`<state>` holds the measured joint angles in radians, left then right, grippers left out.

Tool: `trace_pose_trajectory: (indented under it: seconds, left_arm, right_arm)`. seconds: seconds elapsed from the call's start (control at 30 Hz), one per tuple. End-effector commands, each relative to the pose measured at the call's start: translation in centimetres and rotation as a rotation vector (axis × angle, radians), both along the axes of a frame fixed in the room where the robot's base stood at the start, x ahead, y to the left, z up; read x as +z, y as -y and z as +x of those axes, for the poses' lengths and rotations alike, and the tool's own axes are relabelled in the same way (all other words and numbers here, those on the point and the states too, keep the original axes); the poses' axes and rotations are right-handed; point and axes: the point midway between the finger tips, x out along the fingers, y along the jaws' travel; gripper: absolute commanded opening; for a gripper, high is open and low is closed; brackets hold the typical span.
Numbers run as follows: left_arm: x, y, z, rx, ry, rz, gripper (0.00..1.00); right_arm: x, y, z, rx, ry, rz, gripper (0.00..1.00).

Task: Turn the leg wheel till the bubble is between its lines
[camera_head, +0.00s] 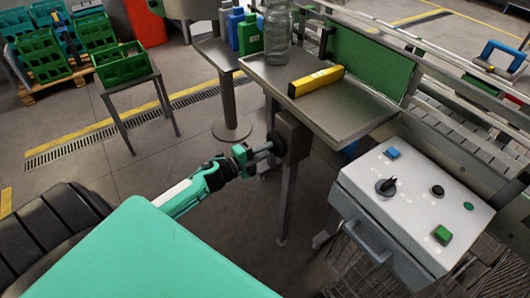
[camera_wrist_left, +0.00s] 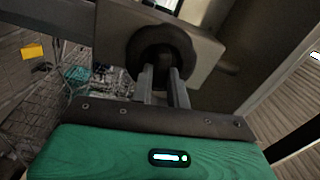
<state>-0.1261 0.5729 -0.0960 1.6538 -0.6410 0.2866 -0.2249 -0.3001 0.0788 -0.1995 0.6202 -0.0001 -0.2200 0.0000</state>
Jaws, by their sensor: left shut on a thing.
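The leg wheel (camera_head: 277,144) is a small dark round wheel on a block at the steel table's leg. In the left wrist view the wheel (camera_wrist_left: 162,48) shows as a dark ring in front of a grey plate. My left gripper (camera_head: 264,149) has its fingers at the wheel; in the left wrist view the fingers (camera_wrist_left: 164,84) are close together and shut on its lower middle part. A yellow spirit level (camera_head: 316,81) lies on the steel table (camera_head: 345,117). Its bubble is too small to make out. My right gripper is not in view.
A clear bottle (camera_head: 278,38) stands on the table's back left, near a green panel (camera_head: 368,59). A grey control box (camera_head: 412,205) with a knob and buttons stands to the right. Green crates (camera_head: 121,65) are at the far left. Floor left of the leg is clear.

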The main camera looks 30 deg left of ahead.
Motion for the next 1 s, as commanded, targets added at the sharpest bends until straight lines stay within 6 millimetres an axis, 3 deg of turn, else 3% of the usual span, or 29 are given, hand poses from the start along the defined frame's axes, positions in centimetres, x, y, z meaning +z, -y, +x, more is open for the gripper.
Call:
trace_pose_trajectory:
  seconds: [0.67, 0.7, 0.77, 1.0]
  left_arm:
    - [-0.18, 0.02, -0.05, 0.000, 0.018, 0.052, 0.00]
    - [-0.18, 0.02, -0.05, 0.000, 0.018, 0.052, 0.24]
    - [-0.17, 0.02, -0.05, 0.000, 0.019, 0.052, 0.36]
    - [-0.09, 0.02, -0.02, 0.000, 0.020, 0.051, 0.38]
  right_arm:
    - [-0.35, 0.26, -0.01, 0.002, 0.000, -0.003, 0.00]
    - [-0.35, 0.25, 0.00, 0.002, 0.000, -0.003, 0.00]
    - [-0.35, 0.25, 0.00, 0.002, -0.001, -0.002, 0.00]
    - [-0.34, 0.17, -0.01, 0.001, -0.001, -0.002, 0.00]
